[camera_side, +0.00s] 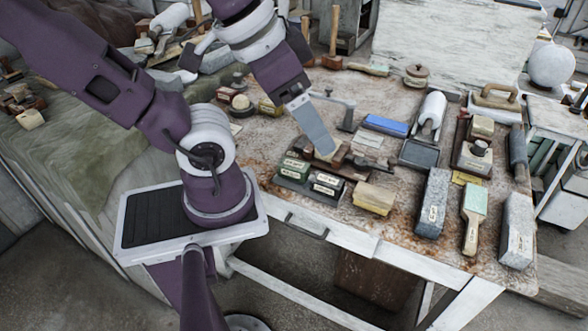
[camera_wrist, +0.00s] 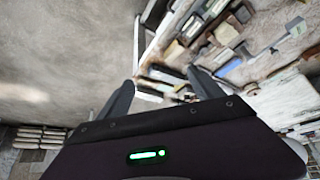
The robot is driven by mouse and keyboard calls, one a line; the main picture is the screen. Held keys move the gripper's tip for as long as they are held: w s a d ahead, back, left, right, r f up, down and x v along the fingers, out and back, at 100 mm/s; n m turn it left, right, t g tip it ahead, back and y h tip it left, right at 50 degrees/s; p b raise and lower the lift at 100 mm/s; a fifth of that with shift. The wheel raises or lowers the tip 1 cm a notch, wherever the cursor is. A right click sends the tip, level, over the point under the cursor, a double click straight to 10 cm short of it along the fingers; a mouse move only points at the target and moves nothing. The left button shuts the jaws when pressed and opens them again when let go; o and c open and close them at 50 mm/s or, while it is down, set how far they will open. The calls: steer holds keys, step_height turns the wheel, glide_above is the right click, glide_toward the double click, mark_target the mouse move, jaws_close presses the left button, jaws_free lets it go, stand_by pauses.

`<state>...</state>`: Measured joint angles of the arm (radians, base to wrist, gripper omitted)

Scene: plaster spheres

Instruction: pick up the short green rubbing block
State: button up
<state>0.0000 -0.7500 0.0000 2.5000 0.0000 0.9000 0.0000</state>
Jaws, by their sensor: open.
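The short green rubbing block (camera_side: 293,169) lies near the table's front edge in the side view, with a pale label on its front. A black labelled block (camera_side: 327,186) sits right beside it. My gripper (camera_side: 325,150) is above and just behind these blocks, pointing down; one flat grey finger shows there. In the wrist view my gripper (camera_wrist: 163,80) has its two dark fingers wide apart, with nothing held between them. Small blocks show beyond and between the fingers there, but I cannot tell which is the green one.
A tan block (camera_side: 374,198) lies right of the black one. Brown wooden pieces (camera_side: 340,157) stand close behind, near my finger. A blue block (camera_side: 386,125), a grey stone block (camera_side: 433,202) and a green-topped brush (camera_side: 474,205) lie further right. The table is crowded.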

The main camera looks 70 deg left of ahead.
steer(key=n+g, duration=0.6)
steer(key=n, duration=0.4)
glide_above(294, 164)
step_height(294, 164, down, 20)
steer(key=shift+w+f, duration=0.15)
steer(key=shift+f, duration=0.05)
step_height(294, 164, down, 6)
steer(key=shift+a+f, duration=0.1)
steer(key=shift+f, duration=0.1)
steer(key=c, duration=1.4)
step_height(294, 164, up, 10)
steer(key=shift+r, duration=0.1)
steer(key=o, duration=1.1)
steer(key=c, duration=0.9)
